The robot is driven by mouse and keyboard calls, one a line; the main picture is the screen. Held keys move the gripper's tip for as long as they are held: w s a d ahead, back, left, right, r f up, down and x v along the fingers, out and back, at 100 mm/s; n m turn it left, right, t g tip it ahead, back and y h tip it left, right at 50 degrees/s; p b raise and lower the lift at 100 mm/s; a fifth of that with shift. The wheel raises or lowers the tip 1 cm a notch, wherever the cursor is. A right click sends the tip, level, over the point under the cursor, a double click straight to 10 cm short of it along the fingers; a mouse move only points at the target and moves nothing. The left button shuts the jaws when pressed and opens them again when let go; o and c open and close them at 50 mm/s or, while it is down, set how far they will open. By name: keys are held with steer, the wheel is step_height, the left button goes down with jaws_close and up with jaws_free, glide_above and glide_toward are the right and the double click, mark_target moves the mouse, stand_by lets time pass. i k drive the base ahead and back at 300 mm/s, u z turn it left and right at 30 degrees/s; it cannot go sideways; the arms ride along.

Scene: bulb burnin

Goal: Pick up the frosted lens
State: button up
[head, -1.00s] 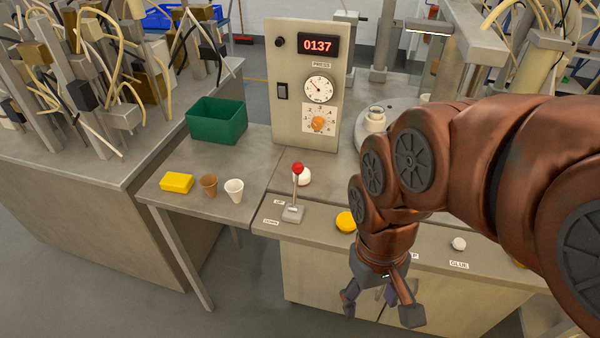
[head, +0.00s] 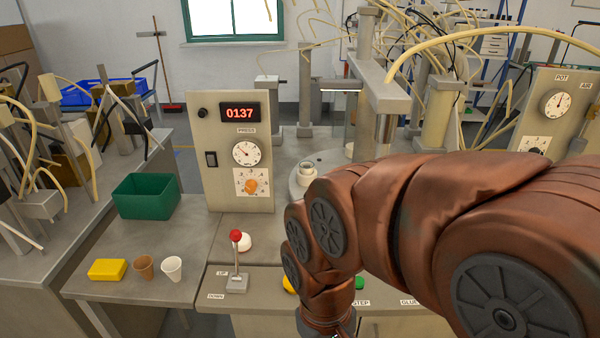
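I cannot make out for certain which thing is the frosted lens. A small white rounded piece (head: 244,242) sits on the bench just behind the red-knobbed lever (head: 237,262). A cream ring-shaped piece (head: 307,170) stands on the round grey plate (head: 297,188) right of the press panel. My gripper (head: 327,334) is at the bottom edge, in front of the bench. Only its upper housing shows; its fingers are cut off, so I see neither their opening nor anything in them.
A yellow block (head: 107,270), a brown cup (head: 144,267) and a white cup (head: 172,269) stand on the left side table, before a green bin (head: 146,196). The press panel (head: 232,150) reads 0137. My arm hides much of the right bench. A green button (head: 359,283) shows beside it.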

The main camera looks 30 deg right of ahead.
mark_target(245, 245)
steer(key=z, duration=1.15)
steer(key=i, duration=0.35)
steer(key=u, duration=2.6)
